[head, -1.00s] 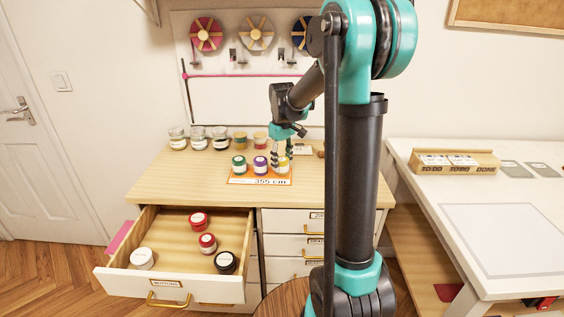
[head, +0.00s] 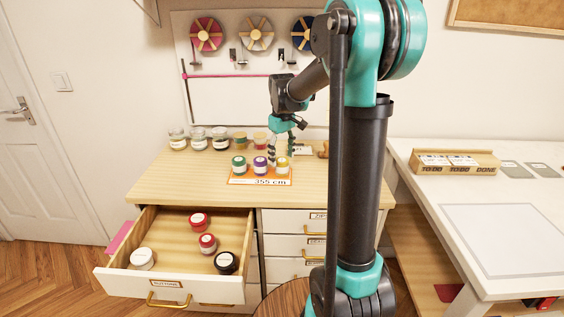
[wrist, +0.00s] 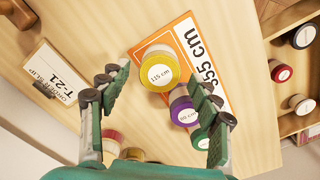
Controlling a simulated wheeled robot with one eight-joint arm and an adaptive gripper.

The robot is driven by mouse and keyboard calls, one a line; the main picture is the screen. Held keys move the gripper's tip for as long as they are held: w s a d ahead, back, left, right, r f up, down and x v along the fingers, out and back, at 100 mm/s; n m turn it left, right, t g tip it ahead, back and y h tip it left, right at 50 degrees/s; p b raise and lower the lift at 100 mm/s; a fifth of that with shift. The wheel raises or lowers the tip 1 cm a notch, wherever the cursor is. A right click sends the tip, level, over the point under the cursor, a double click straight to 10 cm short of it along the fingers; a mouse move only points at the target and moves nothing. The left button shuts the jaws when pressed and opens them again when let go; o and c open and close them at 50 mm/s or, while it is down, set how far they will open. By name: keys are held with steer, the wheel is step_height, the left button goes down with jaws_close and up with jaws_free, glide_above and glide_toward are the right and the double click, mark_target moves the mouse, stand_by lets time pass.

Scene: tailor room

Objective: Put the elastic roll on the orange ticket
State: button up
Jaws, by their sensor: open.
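The orange ticket (head: 240,181), marked 355 cm, lies near the dresser top's front edge. A green roll (head: 239,165), a purple roll (head: 260,166) and a yellow roll (head: 282,165) stand in a row on it. In the wrist view the yellow roll (wrist: 160,71) reads 115 cm and the purple roll (wrist: 183,110) seems to read 90 cm. The green roll is partly hidden there by a finger. My gripper (head: 281,152) is open just above and behind the yellow roll, its fingers apart and empty.
The open drawer (head: 175,284) holds two red rolls (head: 198,220) (head: 207,243), a black one (head: 226,262) and a white one (head: 141,258). Jars (head: 198,138) and more rolls (head: 260,139) line the dresser's back. A T-21 order slip (wrist: 52,75) stands beside my gripper.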

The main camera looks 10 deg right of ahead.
mark_target(282, 160)
step_height(282, 160, up, 9)
steer(key=shift+r, duration=0.15)
stand_by(0.6)
